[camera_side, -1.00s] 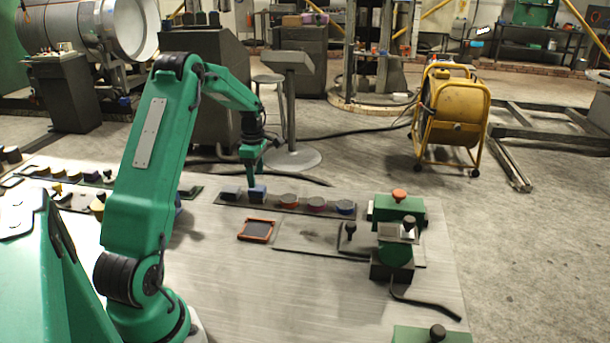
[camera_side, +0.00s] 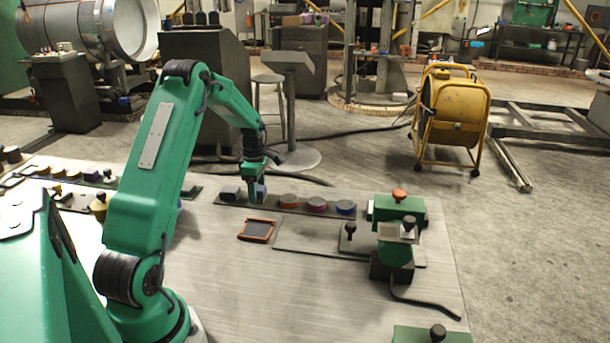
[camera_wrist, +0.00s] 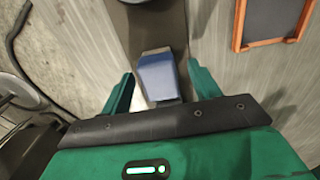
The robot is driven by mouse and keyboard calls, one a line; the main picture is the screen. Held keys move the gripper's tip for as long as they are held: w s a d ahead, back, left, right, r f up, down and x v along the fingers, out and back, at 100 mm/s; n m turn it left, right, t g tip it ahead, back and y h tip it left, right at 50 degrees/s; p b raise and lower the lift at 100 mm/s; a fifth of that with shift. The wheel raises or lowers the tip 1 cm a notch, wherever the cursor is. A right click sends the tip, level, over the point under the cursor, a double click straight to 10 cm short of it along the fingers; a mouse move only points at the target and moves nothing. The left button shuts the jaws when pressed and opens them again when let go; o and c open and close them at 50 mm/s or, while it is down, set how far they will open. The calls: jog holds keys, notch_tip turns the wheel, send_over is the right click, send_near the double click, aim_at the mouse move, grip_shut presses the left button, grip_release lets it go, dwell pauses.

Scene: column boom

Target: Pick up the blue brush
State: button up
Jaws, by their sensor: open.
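The blue brush (camera_wrist: 158,76) stands on a dark strip in the wrist view, between the two green fingers of my gripper (camera_wrist: 160,92). The fingers are open, with a gap visible on each side of the brush. In the side view my gripper (camera_side: 252,190) is lowered over the strip, and a bit of the blue brush (camera_side: 261,191) shows beside its fingers. The rest of the brush is hidden there by the gripper.
An orange-framed pad (camera_side: 257,230) lies in front. A green device (camera_side: 398,208) stands at right.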

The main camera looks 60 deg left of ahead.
aim_at(258, 188)
jog(key=c, duration=1.1)
jog(key=shift+r, duration=0.15)
jog(key=shift+r, duration=0.5)
notch_tip(258, 188, up, 3)
jog(key=shift+w+d+r, duration=0.1)
jog(key=shift+d+r, duration=0.05)
jog(key=d+r, duration=0.2)
jog(key=d, duration=0.1)
jog(key=w+d+r, duration=0.1)
jog(key=d+r, duration=0.1)
jog(key=d, duration=0.2)
jog(key=w+d+r, duration=0.1)
jog(key=d+r, duration=0.1)
jog(key=d, duration=0.2)
jog(key=shift+d+r, duration=0.1)
jog(key=shift+r, duration=0.15)
